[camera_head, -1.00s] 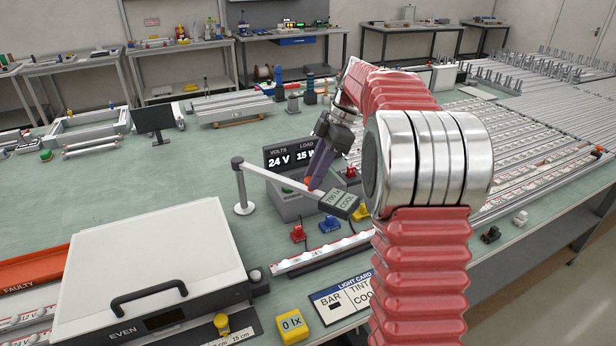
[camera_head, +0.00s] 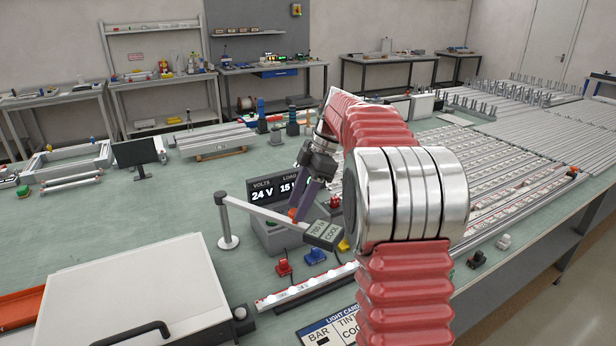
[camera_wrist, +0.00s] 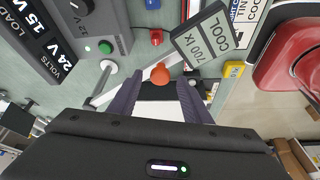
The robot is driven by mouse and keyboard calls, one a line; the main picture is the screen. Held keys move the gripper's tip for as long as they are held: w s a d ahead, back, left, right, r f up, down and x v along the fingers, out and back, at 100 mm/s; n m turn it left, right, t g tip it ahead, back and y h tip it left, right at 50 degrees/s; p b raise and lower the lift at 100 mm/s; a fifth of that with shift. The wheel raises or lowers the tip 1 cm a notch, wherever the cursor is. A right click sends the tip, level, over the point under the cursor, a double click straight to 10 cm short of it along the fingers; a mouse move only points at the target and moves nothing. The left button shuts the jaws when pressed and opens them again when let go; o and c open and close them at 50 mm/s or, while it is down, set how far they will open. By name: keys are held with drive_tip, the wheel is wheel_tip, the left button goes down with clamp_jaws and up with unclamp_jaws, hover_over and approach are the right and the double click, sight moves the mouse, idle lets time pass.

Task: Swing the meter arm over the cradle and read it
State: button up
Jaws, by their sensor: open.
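The meter arm (camera_head: 264,213) is a pale bar reaching right from a white post (camera_head: 226,225). Its dark head (camera_head: 324,234) reads 700 lx COOL, and the wrist view shows the same reading (camera_wrist: 206,40). The head is beside or above a white light bar (camera_head: 305,288) lying at the bench front; I cannot tell which. No cradle is clearly visible around that bar. An orange knob (camera_wrist: 160,74) sits on the arm. My gripper (camera_wrist: 159,86) is open, its purple fingers on either side of the knob; contact is unclear.
A grey supply box with a display (camera_head: 274,191) reading 24 V stands behind the arm. Red (camera_head: 283,267) and blue (camera_head: 315,256) plugs lie near the bar. A white lidded case (camera_head: 130,300) fills the front left.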

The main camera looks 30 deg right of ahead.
drive_tip(key=v, duration=1.2)
drive_tip(key=shift+d+r, duration=0.15)
drive_tip(key=shift+r, duration=0.2)
